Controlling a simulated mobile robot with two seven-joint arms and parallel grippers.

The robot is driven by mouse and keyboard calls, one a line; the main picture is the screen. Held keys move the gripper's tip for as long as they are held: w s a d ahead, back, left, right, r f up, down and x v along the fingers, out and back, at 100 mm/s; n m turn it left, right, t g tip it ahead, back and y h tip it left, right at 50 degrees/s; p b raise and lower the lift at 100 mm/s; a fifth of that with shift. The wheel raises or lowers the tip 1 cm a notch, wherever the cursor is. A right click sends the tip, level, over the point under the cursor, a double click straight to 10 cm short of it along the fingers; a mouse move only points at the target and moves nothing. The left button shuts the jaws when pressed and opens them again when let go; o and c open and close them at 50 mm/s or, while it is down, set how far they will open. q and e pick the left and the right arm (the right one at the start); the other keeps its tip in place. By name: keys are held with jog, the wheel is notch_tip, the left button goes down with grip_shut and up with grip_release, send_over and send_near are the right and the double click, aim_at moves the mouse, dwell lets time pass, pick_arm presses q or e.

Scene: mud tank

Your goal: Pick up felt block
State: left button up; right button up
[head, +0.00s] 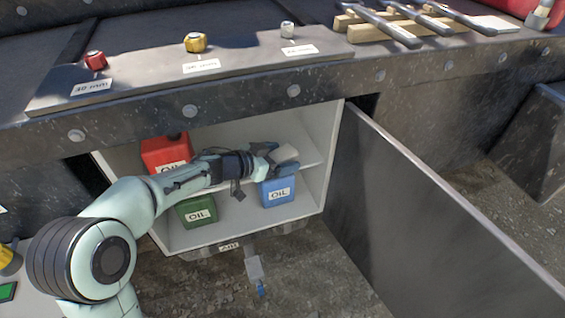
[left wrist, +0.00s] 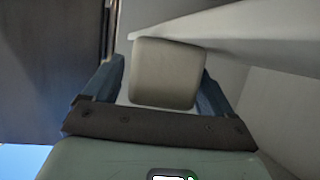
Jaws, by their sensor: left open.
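The felt block (head: 286,153) is a pale beige-grey block with rounded edges, at the upper shelf of the open white cabinet in the head view. In the left wrist view, the felt block (left wrist: 165,73) sits between the two blue fingers. My left gripper (head: 274,156) reaches into the cabinet from the left. Its jaws are open, with one finger on each side of the block. The left wrist view also shows the gripper (left wrist: 162,80) close around the block; I cannot tell whether either finger touches it. My right gripper is not in view.
The open cabinet door (head: 420,220) blocks the right side. The counter (head: 240,70) overhangs the cabinet.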

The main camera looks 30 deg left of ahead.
pick_arm(q)
jog(key=shift+w+d+f, duration=0.1)
jog(key=shift+w, duration=0.25)
jog(key=c, duration=1.1)
jog(key=shift+o, duration=0.2)
